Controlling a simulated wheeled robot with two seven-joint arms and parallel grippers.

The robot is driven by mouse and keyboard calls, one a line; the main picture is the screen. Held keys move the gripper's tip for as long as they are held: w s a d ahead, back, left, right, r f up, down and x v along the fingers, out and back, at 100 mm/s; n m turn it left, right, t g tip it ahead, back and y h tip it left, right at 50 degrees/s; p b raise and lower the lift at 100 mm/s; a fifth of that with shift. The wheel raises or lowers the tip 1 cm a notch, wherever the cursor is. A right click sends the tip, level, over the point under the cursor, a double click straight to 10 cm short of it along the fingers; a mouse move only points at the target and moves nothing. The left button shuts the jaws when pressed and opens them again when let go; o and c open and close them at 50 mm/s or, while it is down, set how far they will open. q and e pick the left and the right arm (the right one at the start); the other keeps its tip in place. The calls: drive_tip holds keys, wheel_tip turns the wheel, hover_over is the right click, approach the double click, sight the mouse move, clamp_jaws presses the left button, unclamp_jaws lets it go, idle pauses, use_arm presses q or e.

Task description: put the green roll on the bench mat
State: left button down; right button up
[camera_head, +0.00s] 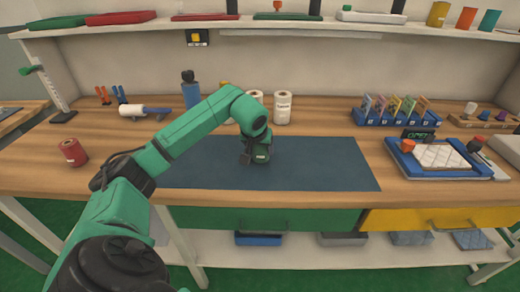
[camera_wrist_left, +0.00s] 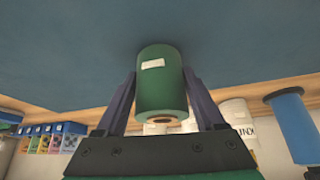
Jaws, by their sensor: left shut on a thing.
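The green roll (camera_wrist_left: 162,85) is between the two fingers of my left gripper (camera_wrist_left: 160,90) in the left wrist view, with a small white label on its side. The gripper is shut on it. In the head view the green roll (camera_head: 261,153) shows just below my left gripper (camera_head: 255,148), over the dark blue bench mat (camera_head: 320,165). The mat also fills much of the left wrist view (camera_wrist_left: 60,60). I cannot tell whether the roll touches the mat. My right gripper is in neither view.
White rolls (camera_head: 283,107) and a blue bottle (camera_head: 191,95) stand behind the mat. A blue tray (camera_head: 405,166) with a white quilted pad lies to the right. The mat's right part is clear.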

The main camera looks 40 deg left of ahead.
use_arm(q)
unclamp_jaws()
drive_tip(key=shift+r, duration=0.2)
drive_tip(key=v, duration=1.2)
drive_tip(key=shift+f, duration=0.15)
